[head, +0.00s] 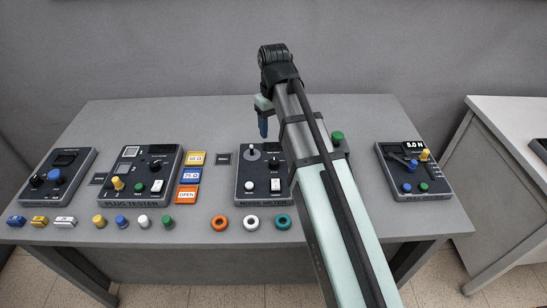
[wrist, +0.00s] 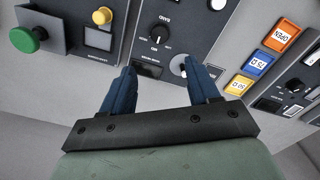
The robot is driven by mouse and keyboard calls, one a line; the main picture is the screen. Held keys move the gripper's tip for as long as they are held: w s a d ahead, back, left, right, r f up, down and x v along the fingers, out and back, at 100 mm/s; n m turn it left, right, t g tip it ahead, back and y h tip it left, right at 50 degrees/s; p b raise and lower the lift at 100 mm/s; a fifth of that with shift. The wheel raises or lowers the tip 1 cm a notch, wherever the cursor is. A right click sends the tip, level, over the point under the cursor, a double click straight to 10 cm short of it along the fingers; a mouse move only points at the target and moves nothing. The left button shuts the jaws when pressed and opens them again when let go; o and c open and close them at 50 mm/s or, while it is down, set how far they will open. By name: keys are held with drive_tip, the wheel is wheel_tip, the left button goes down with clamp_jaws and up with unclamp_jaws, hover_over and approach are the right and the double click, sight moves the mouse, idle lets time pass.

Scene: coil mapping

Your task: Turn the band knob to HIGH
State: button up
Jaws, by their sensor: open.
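The band knob (wrist: 161,28) is a round black knob on the dark noise meter panel (wrist: 185,38); small labels surround it, and I cannot tell its exact setting. In the head view the black knob (head: 274,163) sits on the right of that panel (head: 242,172), close to my arm. My gripper (wrist: 158,70) is open and empty, its two blue fingers apart, with the knob beyond the fingertips. In the head view my gripper (head: 263,127) hangs above the back edge of the panel, and the fingers overlap each other.
A grey disc with a lever (head: 252,152) stands beside the knob. A white rocker switch (head: 275,184) and a white button (head: 249,187) are in front. A green knob (head: 337,137) is to the right, beside my arm. Colored rings (head: 251,222) lie along the front.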

sight(274, 159)
wheel_tip(274, 159, down, 13)
drive_tip(key=shift+f, duration=0.1)
idle(0.6)
drive_tip(key=shift+c, duration=0.3)
drive_tip(key=c, duration=1)
drive_tip(key=m, duration=0.4)
drive_tip(key=shift+m, duration=0.3)
drive_tip(key=shift+w+d+m, duration=0.1)
drive_tip(key=shift+m, duration=1.9)
